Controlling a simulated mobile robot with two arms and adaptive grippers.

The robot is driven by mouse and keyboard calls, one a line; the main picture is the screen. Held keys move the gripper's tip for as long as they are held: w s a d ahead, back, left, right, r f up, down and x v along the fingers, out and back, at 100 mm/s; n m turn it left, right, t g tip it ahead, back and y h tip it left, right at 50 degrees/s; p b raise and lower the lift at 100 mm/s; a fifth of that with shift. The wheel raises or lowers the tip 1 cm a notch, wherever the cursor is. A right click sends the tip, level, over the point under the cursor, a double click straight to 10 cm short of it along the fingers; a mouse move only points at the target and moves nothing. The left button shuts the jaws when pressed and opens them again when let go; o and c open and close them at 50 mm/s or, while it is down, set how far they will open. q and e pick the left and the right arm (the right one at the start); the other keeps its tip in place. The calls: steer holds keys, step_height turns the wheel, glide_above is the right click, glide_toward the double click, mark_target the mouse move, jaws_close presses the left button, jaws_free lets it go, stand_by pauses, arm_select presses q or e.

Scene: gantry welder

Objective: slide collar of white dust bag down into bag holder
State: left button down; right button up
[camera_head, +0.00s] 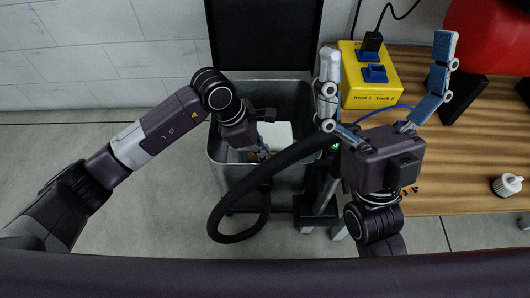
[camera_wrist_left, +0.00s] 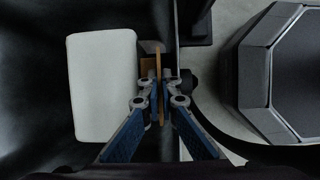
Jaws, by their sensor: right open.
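The white dust bag (camera_head: 275,134) is inside the grey open-topped bin; in the left wrist view its pale rounded block (camera_wrist_left: 102,88) fills the left side. Its tan collar (camera_wrist_left: 159,85) shows edge-on as a thin upright strip right of the bag. My left gripper (camera_head: 262,152) reaches down into the bin. In the left wrist view its blue fingers (camera_wrist_left: 160,100) close on the collar from both sides. A dark piece just beyond the collar may be the bag holder; whether the collar sits in it cannot be told. My right gripper (camera_head: 388,45) is wide open and empty.
The grey bin (camera_head: 218,172) has its black lid (camera_head: 262,35) raised behind. A black hose (camera_head: 230,205) loops in front. A wooden bench (camera_head: 460,150) on the right carries a yellow socket box (camera_head: 365,92), a red object (camera_head: 490,35) and a white ribbed part (camera_head: 507,185).

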arm_select(q)
steer(key=c, duration=2.1)
jaws_free()
steer(key=shift+f, duration=0.1)
steer(key=v, duration=1)
steer(key=shift+a+r, duration=0.2)
steer(key=shift+r, duration=0.1)
steer(key=shift+a+r, duration=0.25)
steer(key=shift+r, duration=0.4)
steer(key=shift+s, duration=0.1)
